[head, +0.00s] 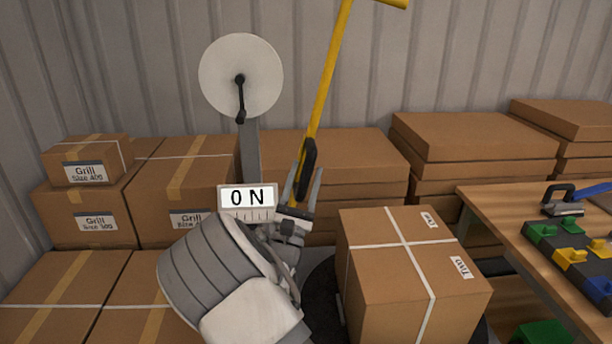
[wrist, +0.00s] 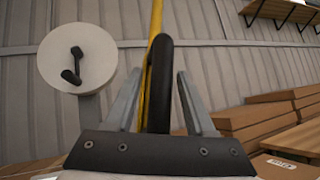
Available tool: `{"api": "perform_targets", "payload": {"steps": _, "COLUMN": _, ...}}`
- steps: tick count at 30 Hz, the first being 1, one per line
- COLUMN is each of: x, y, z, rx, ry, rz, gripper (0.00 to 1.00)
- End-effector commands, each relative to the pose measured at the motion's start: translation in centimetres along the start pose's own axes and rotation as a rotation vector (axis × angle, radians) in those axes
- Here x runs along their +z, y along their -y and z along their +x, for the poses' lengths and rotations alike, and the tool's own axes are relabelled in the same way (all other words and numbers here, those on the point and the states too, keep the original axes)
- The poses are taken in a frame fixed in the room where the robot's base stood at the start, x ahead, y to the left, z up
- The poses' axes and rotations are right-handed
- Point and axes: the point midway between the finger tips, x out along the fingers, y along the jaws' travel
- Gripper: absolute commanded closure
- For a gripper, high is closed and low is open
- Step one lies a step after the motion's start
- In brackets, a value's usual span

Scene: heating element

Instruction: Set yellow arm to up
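The yellow arm (head: 328,75) is a long bar that rises, tilted a little right, from behind my gripper to the top edge of the head view. It has a short crosspiece at its top and a black loop handle (head: 308,158) low on it. My gripper (head: 305,182) is at this handle, with a finger on each side. In the wrist view the black handle (wrist: 160,85) stands between the open fingers (wrist: 158,75), with gaps visible on both sides. The yellow bar (wrist: 156,18) shows behind it. The bar's lower end is hidden by my gripper.
A white disc with a black crank (head: 241,75) stands on a post left of the bar. Boxes (head: 415,265) crowd both sides. A wooden table (head: 500,210) with coloured blocks is at right.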

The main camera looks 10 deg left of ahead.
Motion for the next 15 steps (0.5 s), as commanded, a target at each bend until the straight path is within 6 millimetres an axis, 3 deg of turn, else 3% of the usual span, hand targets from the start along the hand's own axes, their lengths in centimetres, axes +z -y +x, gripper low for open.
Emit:
{"api": "perform_targets", "payload": {"steps": 10, "x": 0.2, "y": 0.1, "z": 0.1, "rx": -0.002, "ry": 0.001, "rz": -0.001, "gripper": 0.39}}
{"api": "perform_targets", "payload": {"steps": 15, "x": 1.6, "y": -0.4, "z": 1.4, "rx": -0.002, "ry": 0.003, "rz": 0.0, "gripper": 0.39}}
